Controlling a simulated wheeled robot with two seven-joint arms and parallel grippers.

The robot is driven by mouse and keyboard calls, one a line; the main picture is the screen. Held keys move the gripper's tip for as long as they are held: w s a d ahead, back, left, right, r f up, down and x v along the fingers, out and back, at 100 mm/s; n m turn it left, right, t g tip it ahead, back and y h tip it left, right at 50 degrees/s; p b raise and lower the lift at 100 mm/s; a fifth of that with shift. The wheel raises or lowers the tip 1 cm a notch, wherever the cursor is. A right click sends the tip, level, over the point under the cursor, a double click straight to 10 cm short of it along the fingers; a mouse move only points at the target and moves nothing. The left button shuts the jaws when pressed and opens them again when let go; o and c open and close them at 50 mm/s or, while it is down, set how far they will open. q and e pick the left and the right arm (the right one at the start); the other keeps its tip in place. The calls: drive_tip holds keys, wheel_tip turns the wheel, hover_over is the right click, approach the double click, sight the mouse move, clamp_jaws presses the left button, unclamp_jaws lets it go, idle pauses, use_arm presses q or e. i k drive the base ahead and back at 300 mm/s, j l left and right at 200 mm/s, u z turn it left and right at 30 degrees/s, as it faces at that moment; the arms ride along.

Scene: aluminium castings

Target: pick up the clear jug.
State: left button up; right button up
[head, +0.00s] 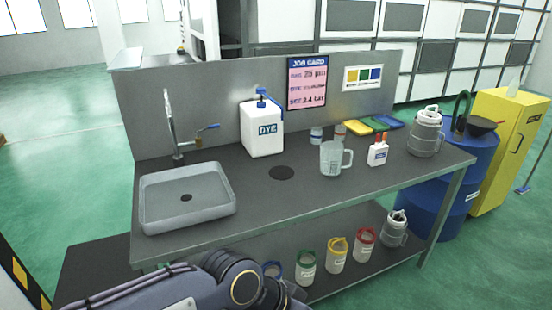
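The clear jug (331,159) stands upright on the grey workbench, right of the dark round disc and left of a small white bottle. It is see-through, with its handle on the right side. Nothing is touching it. One of my arms shows at the bottom of the head view, in front of the bench and well short of the jug. No gripper fingers can be made out, so neither gripper is in view.
A sink (187,197) fills the bench's left end. A white dye container (262,140) stands behind the disc (281,173). A small white bottle (377,155) stands close to the jug's right. A large grey container (425,138) is farther right. Several lidded jars stand on the lower shelf.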

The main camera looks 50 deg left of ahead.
sight(332, 152)
drive_tip(key=u, duration=1.45)
drive_tip(key=i+l+u, duration=0.1)
drive_tip(key=u, duration=0.35)
drive_tip(key=i+l+u, duration=0.1)
drive_tip(key=l+u, duration=0.15)
drive_tip(key=u, duration=0.2)
drive_tip(key=l+u, duration=0.2)
drive_tip(key=u, duration=0.25)
drive_tip(key=i+l+u, duration=0.1)
drive_tip(key=l+u, duration=0.15)
drive_tip(key=u, duration=0.2)
drive_tip(key=l+u, duration=0.1)
drive_tip(key=l, duration=0.35)
drive_tip(key=l+u, duration=0.15)
drive_tip(key=l, duration=0.25)
drive_tip(key=k+l+u, duration=0.1)
drive_tip(key=l, duration=0.35)
drive_tip(key=k+l+u, duration=0.15)
drive_tip(key=l, duration=0.25)
drive_tip(key=l+u, duration=0.1)
drive_tip(key=l, duration=0.35)
drive_tip(key=k+l+u, duration=0.15)
drive_tip(key=l, duration=0.25)
drive_tip(key=k+l, duration=0.1)
drive_tip(key=l, duration=0.25)
drive_tip(key=k+l, duration=0.15)
drive_tip(key=l, duration=0.2)
